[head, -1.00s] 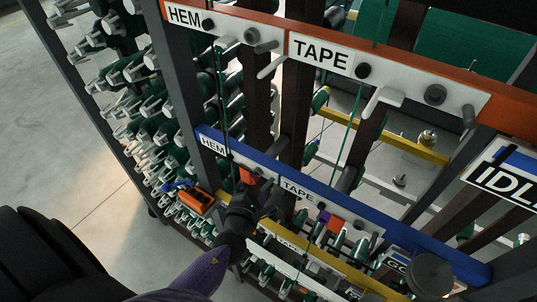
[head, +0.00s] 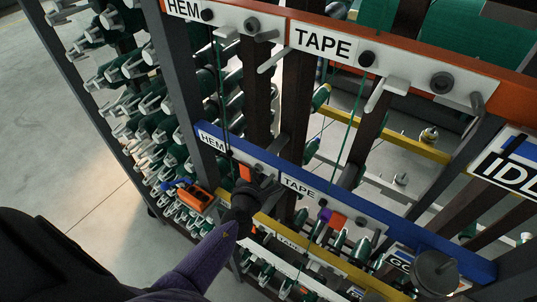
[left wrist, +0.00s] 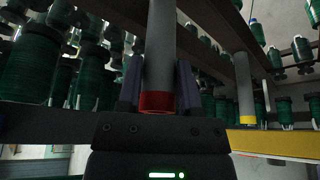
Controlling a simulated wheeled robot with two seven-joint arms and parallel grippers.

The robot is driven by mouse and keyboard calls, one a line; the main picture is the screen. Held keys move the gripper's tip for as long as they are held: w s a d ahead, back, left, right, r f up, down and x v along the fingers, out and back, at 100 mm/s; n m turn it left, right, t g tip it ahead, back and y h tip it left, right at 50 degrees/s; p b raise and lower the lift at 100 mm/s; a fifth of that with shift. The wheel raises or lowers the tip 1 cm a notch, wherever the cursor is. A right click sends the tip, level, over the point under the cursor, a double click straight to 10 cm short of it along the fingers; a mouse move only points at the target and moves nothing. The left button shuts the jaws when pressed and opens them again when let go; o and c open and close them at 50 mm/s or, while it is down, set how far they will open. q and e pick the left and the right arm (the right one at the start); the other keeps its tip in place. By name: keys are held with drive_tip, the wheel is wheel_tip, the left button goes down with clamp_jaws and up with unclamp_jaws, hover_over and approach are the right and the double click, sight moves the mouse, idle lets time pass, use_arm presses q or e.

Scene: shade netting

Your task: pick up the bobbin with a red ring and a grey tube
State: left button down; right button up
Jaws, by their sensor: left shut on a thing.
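In the left wrist view, the bobbin with a grey tube (left wrist: 161,45) and a red ring (left wrist: 157,103) stands upright between my left fingers. My left gripper (left wrist: 158,82) is shut on it near its ringed lower end. In the head view, my left gripper (head: 255,193) is at the rack, just below the blue rail and between the HEM and TAPE labels. The bobbin cannot be made out there behind the gripper. My right gripper is not in view.
Another grey tube with a yellow ring (left wrist: 245,95) stands to the right in the left wrist view. A blue rail (head: 370,221), a yellow rail (head: 335,262) and dark posts surround the gripper. Several green spools hang at the left. Open floor (head: 60,150) lies left of the rack.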

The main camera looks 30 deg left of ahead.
use_arm(q)
drive_tip(key=shift+s+r, duration=0.1)
drive_tip(key=shift+r, duration=0.05)
drive_tip(key=s+a, duration=0.3)
drive_tip(key=s, duration=3.6)
drive_tip(key=shift+p, duration=0.35)
drive_tip(key=shift+s, duration=0.1)
